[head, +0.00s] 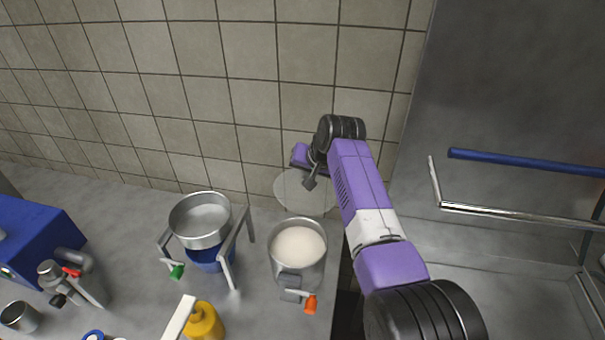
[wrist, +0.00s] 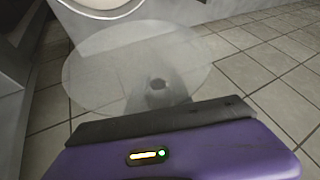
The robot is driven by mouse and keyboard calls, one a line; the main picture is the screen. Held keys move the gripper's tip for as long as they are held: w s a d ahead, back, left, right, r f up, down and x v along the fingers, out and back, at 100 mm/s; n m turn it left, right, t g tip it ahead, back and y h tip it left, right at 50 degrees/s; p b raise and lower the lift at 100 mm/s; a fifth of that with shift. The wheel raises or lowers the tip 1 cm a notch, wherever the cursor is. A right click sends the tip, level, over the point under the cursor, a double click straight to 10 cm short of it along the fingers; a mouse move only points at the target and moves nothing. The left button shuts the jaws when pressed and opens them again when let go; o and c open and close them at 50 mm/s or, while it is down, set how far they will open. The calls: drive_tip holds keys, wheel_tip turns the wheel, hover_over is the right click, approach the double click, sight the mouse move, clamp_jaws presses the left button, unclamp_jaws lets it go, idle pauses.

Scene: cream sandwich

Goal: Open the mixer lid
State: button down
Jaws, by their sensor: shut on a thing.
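The mixer (head: 322,262) is a steel pot with pale cream inside and an orange-tipped tap at its front. Its top is uncovered. The mixer lid (head: 290,194) is a clear round disc, raised and tilted behind the pot, near the tiled wall. My gripper (head: 309,182) is at the lid and shut on it. In the wrist view the lid (wrist: 100,65) spreads in front of my gripper (wrist: 158,103), with a dark knob at its middle. The pot's rim (wrist: 97,12) shows at the top left. The fingertips' grip is partly hidden.
A steel bowl (head: 202,228) on a stand with a green-tipped tap is left of the mixer. A steel cabinet with a blue rail (head: 525,160) is on the right.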

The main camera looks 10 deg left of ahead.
drive_tip(key=shift+s+d+f, duration=0.2)
drive_tip(key=shift+d+f, duration=0.25)
drive_tip(key=shift+f, duration=0.25)
drive_tip(key=c, duration=1.2)
unclamp_jaws()
drive_tip(key=shift+o, duration=0.2)
drive_tip(key=d+r+p, duration=0.3)
drive_tip(key=r+p, duration=0.5)
drive_tip(key=r, duration=0.1)
drive_tip(key=shift+d, duration=0.15)
drive_tip(key=shift+s+r, duration=0.1)
drive_tip(key=b+v, duration=0.1)
drive_tip(key=v, duration=0.6)
drive_tip(key=shift+s+d+r+b, duration=0.15)
drive_tip(key=shift+d+r+b, duration=0.1)
drive_tip(key=shift+b, duration=0.15)
